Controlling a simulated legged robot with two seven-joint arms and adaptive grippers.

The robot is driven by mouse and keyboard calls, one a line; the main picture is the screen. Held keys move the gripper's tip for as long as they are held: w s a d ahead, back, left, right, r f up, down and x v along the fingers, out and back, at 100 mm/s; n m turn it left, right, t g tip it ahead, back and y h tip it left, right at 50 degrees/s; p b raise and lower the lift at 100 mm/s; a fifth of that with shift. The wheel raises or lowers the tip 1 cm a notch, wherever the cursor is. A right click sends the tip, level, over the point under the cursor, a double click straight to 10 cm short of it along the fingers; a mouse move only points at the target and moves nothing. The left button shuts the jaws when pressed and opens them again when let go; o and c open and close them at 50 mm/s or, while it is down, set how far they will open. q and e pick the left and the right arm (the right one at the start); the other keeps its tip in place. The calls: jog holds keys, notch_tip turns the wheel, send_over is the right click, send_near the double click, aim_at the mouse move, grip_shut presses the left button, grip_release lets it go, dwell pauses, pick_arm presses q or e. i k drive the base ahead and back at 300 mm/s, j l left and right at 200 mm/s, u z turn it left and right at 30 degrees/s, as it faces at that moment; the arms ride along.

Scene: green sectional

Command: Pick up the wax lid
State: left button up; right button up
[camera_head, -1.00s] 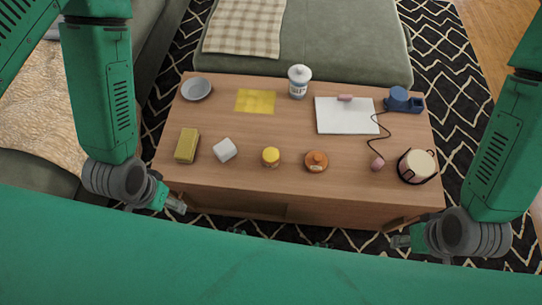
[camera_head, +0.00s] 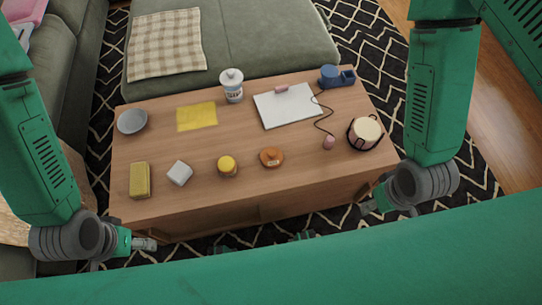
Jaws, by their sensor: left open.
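A round orange-brown lid-like piece with a small knob (camera_head: 271,157) lies on the wooden table (camera_head: 200,200) near its front middle; it looks like the wax lid, though its label is too small to read. A small jar with a yellow top (camera_head: 227,166) stands to its left. My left gripper (camera_head: 147,244) is open and empty, low in front of the table's left front corner, well away from the lid. My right gripper (camera_head: 368,208) is low by the table's right front edge, apart from the lid; its fingers are too small to read.
On the table are a yellow block (camera_head: 140,180), white cube (camera_head: 180,173), grey bowl (camera_head: 132,122), yellow cloth (camera_head: 196,116), white lidded jar (camera_head: 232,86), white board (camera_head: 287,105), blue tape dispenser (camera_head: 336,77), corded pink piece (camera_head: 328,142) and caged candle-like cylinder (camera_head: 365,133). A green sofa (camera_head: 240,45) stands behind.

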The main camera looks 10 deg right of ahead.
aim_at(271, 157)
jog(key=k+l+u, duration=0.15)
jog(key=u, duration=0.25)
jog(key=k+l+u, duration=0.15)
jog(key=u, duration=0.2)
jog(key=k+u, duration=0.25)
jog(key=u, duration=0.15)
